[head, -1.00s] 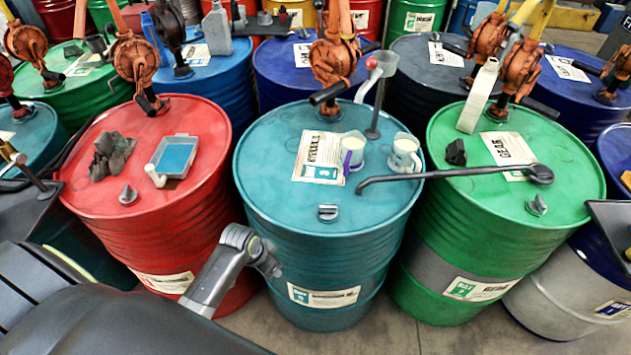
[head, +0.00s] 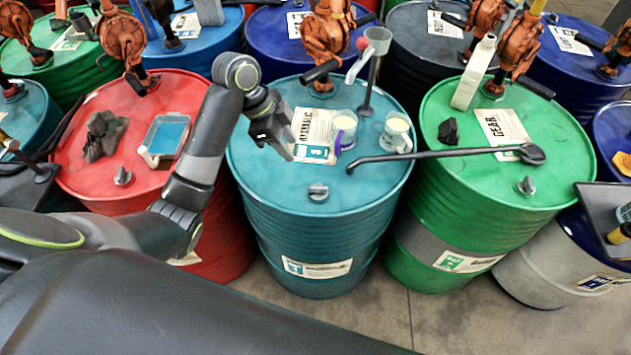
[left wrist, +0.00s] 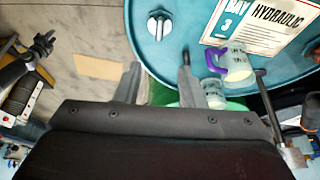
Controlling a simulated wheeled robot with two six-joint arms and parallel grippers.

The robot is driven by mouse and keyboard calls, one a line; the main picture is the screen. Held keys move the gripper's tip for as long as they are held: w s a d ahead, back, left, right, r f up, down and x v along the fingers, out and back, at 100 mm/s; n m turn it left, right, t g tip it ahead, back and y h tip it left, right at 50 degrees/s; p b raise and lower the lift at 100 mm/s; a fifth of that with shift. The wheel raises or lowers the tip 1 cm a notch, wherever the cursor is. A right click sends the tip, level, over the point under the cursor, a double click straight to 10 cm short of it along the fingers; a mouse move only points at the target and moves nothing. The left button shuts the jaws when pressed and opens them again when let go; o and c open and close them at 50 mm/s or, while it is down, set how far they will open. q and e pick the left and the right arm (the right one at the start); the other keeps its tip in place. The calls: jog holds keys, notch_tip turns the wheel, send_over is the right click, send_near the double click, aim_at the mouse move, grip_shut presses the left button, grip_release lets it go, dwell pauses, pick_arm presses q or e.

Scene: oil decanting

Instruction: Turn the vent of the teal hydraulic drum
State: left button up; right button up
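The teal hydraulic drum (head: 300,235) stands in the middle, with a HYDRAULIC card (left wrist: 262,22) on its lid. Its vent (head: 318,192) is a small grey knob near the lid's front edge. The vent also shows in the left wrist view (left wrist: 159,26), ahead of the fingertips and roughly in line with the gap between them. My left gripper (head: 284,150) is over the left part of the lid, behind and left of the vent. In the left wrist view its fingers (left wrist: 160,72) are apart, with nothing held. My right gripper is not in view.
Two mugs (head: 344,128) (head: 397,133) stand on the teal lid by the card. A long dark wrench (head: 450,154) spans from the teal lid to the green drum (head: 440,225). The red drum (head: 95,185) is at left. An orange pump (head: 330,42) rises behind.

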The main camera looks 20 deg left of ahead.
aim_at(318, 187)
pick_arm(q)
jog(key=p+x, duration=0.2)
jog(key=x, duration=1.4)
jog(key=shift+d+f, duration=0.2)
jog(key=shift+f, duration=0.1)
jog(key=shift+c, duration=0.2)
grip_shut()
